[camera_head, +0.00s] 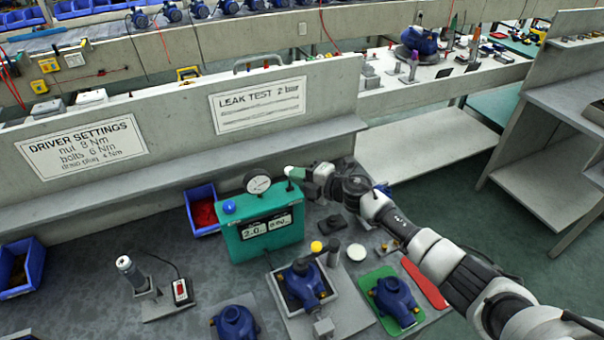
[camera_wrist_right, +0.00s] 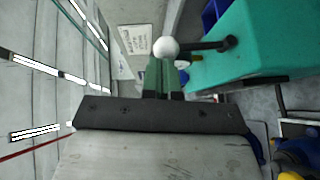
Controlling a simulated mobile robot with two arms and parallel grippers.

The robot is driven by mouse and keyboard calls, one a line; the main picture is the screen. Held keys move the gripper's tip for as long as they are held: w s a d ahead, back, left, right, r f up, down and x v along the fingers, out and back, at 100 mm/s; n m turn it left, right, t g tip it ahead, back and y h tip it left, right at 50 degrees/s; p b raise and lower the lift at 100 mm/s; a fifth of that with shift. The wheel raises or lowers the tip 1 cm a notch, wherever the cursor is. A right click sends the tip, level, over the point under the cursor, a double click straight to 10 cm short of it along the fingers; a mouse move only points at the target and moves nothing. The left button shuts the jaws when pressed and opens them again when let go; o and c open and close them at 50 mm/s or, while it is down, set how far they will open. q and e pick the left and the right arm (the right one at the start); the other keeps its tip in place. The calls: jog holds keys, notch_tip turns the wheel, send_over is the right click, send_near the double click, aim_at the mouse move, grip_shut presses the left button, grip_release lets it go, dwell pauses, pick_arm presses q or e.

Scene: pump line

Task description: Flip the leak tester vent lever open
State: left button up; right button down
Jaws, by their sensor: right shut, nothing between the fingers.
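The leak tester (camera_head: 262,236) is a teal box on the bench, with a round dial gauge (camera_head: 258,183), a blue knob and digital readouts. In the right wrist view its teal body (camera_wrist_right: 250,50) fills the upper right. The vent lever (camera_wrist_right: 205,46) is a black rod from the tester, ending in a white ball (camera_wrist_right: 166,47). My right gripper (camera_head: 303,173) is at the tester's upper right corner. In the wrist view its green fingers (camera_wrist_right: 162,76) are shut and empty, with tips at the ball; I cannot tell whether they touch. My left gripper is not in view.
Blue pumps stand in front of the tester, one in a grey tray (camera_head: 342,310) and one on a green mat (camera_head: 375,276). A blue bin (camera_head: 203,215) with red contents is left of the tester. A wall with signs (camera_head: 260,103) stands behind.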

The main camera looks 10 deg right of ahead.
jog(key=shift+w+a+r, duration=0.1)
jog(key=shift+w+a, duration=0.1)
jog(key=shift+w, duration=0.45)
pick_arm(q)
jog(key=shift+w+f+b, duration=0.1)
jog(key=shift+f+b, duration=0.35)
jog(key=shift+b, duration=0.35)
pick_arm(e)
jog(key=shift+w+a+r, duration=0.1)
jog(key=shift+w+a, duration=0.05)
jog(key=shift+w, duration=0.4)
jog(key=shift+w+a+r, duration=0.1)
jog(key=shift+w, duration=0.45)
